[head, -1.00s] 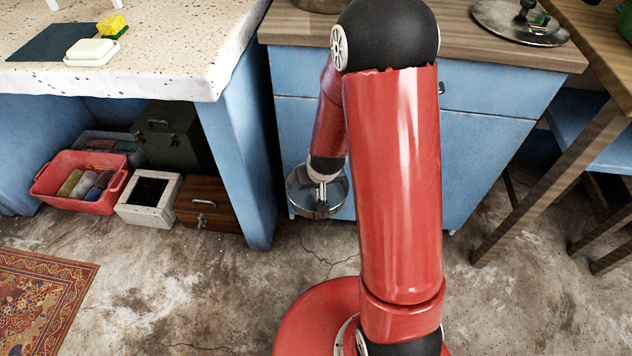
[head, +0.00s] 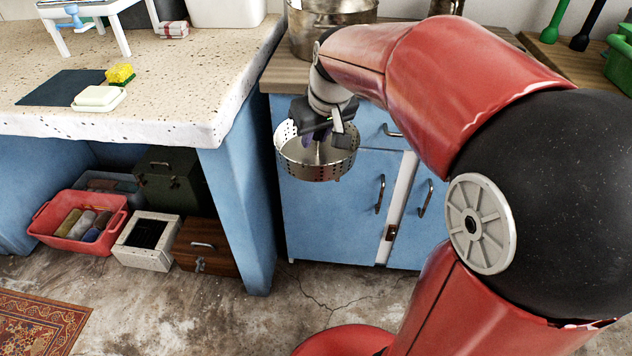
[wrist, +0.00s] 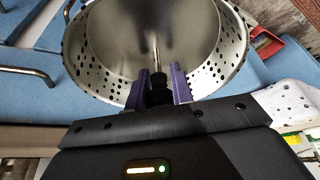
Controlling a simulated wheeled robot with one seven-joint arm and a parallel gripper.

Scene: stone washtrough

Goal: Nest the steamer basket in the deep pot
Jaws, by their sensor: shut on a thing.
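The steamer basket (head: 316,164) is a round, perforated metal basket. It hangs level in front of the blue cabinet, just below the wooden counter's front edge. My gripper (head: 322,130) is above it, shut on its central post. In the wrist view, the purple fingertips of my gripper (wrist: 158,86) close on the dark knob of the post, and the basket's (wrist: 215,75) perforated wall surrounds them. The deep pot (head: 322,28) seems to be the large metal pot on the counter behind my wrist. Its lower right is partly hidden by my arm.
The wooden counter edge (head: 275,80) lies between basket and pot. The speckled stone trough top (head: 165,105) is at left, with a soap dish (head: 98,98) and yellow sponge (head: 120,74). Blue cabinet doors with handles (head: 380,194) stand behind the basket. Green items are at far right.

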